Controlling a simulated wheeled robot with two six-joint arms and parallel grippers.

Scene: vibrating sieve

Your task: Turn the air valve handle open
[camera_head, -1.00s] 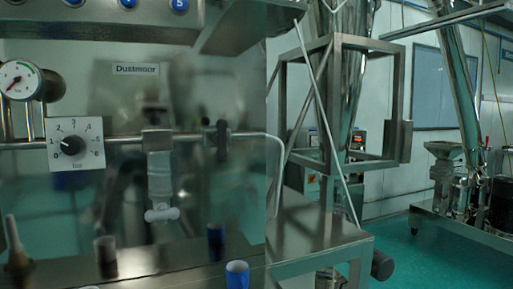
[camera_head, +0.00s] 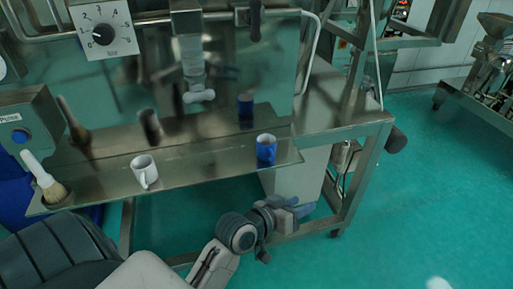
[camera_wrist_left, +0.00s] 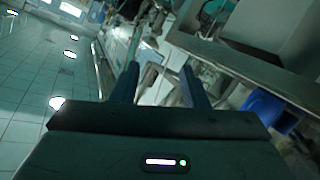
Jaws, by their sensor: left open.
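The dark valve handle (camera_head: 255,20) hangs from the air pipe at the top edge of the head view. It points downward, and its upper part is close to the frame edge. Left of it is the translucent filter bowl with a small white tap (camera_head: 198,96). My left gripper (camera_head: 303,209) is low in the head view, below and right of the shelf, well apart from the handle. In the left wrist view its two fingers (camera_wrist_left: 160,85) stand apart with nothing between them. My right gripper is not in view.
A pressure dial (camera_head: 102,29) is at upper left. A steel table (camera_head: 345,110) stands right.

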